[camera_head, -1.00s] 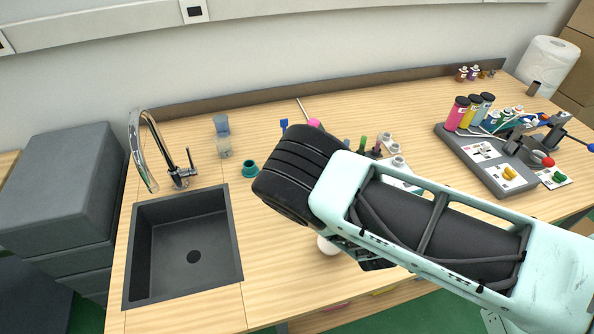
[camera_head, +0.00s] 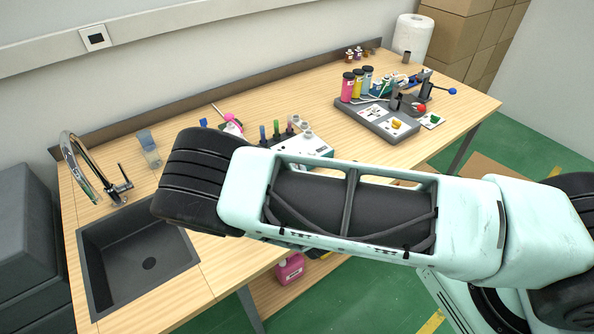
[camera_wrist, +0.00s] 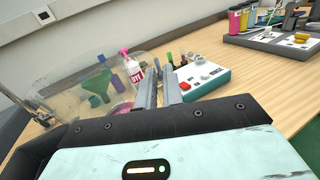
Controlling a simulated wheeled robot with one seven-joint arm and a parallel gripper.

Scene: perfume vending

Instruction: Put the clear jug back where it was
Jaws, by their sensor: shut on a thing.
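The clear jug (camera_wrist: 75,88) shows in the wrist view as a large see-through shape on the left, close to the camera. Bottles show through or behind it. My gripper (camera_wrist: 161,88) has its two grey fingers close together at the jug's right side, shut on the jug. Exactly which part of it the fingers grip is hard to tell. In the head view my arm covers the middle of the worktop (camera_head: 390,152), and the fingers and held jug are hidden.
A sink (camera_head: 140,258) with a tap (camera_head: 85,178) is at the left. Small cups (camera_head: 150,150) stand behind it. A white device (camera_head: 318,146) and a pink-capped bottle (camera_head: 232,123) stand mid-table. A grey station (camera_head: 375,120) with coloured bottles is at the right.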

